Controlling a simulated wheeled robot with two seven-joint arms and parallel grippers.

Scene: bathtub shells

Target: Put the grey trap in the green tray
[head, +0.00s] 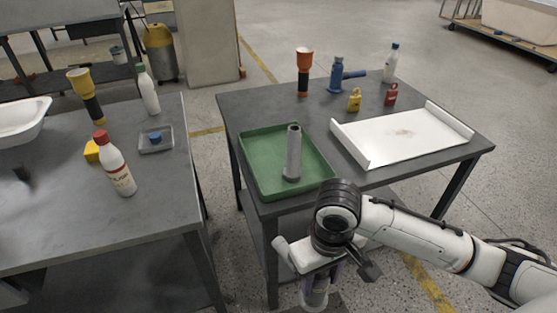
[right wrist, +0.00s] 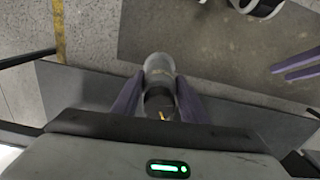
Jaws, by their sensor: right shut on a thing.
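The green tray (head: 258,178) lies on the left part of the right-hand table. A grey upright tube with a wider foot (head: 293,155) stands inside it; I cannot tell for sure whether this is the grey trap. My right gripper (head: 320,281) is in front of the table, beyond its near edge and nearer to me than the tray. It is shut on a greyish cylinder (right wrist: 159,74), which hangs between the fingers and also shows in the head view (head: 314,299). The fingers and wrist hide part of this cylinder.
A white tray with raised ends (head: 400,136) lies right of the green tray. Behind are an orange-and-black torch (head: 304,72), a blue tool (head: 338,75), small padlocks and a bottle (head: 391,62). A left table (head: 165,205) holds bottles and a clear dish.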

